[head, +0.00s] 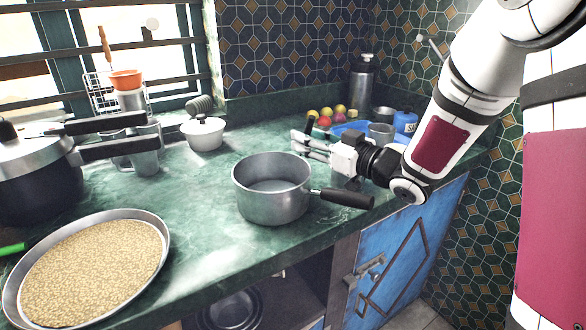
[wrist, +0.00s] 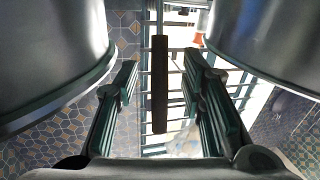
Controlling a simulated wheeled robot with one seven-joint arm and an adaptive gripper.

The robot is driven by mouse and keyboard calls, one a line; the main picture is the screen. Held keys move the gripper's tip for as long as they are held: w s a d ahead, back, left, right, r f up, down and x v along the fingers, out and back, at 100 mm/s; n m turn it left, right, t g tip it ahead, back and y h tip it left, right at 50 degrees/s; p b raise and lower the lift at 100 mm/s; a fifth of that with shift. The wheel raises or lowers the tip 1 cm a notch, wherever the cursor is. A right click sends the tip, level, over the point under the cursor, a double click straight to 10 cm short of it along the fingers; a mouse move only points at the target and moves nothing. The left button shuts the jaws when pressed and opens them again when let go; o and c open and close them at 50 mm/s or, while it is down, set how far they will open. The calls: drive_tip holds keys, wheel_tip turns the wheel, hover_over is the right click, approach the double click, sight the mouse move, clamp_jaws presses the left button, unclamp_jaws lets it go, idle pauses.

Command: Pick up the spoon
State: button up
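In the wrist view, a brown handle with a thin metal stem (wrist: 159,88), apparently the spoon, stands upright in the picture between the two fingers of my gripper (wrist: 160,98). Gaps show on both sides of the handle, so the fingers are open and not pressed on it. In the head view my gripper (head: 313,147) reaches left over the counter, just behind the saucepan. A short dark upright piece (head: 309,124) shows at its fingertips; I cannot tell whether it is the spoon's handle. The spoon's bowl is not seen.
A saucepan (head: 270,192) with a black handle (head: 345,198) stands close in front of my gripper. A white lidded pot (head: 204,134), a grain tray (head: 95,270) and a pressure cooker (head: 38,175) stand left. Several fruits, a blue tray (head: 350,128) and a flask (head: 361,82) lie behind.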

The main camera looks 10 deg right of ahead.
drive_tip(key=shift+w+a, duration=0.35)
drive_tip(key=shift+w, duration=0.1)
clamp_jaws()
drive_tip(key=shift+r, duration=0.15)
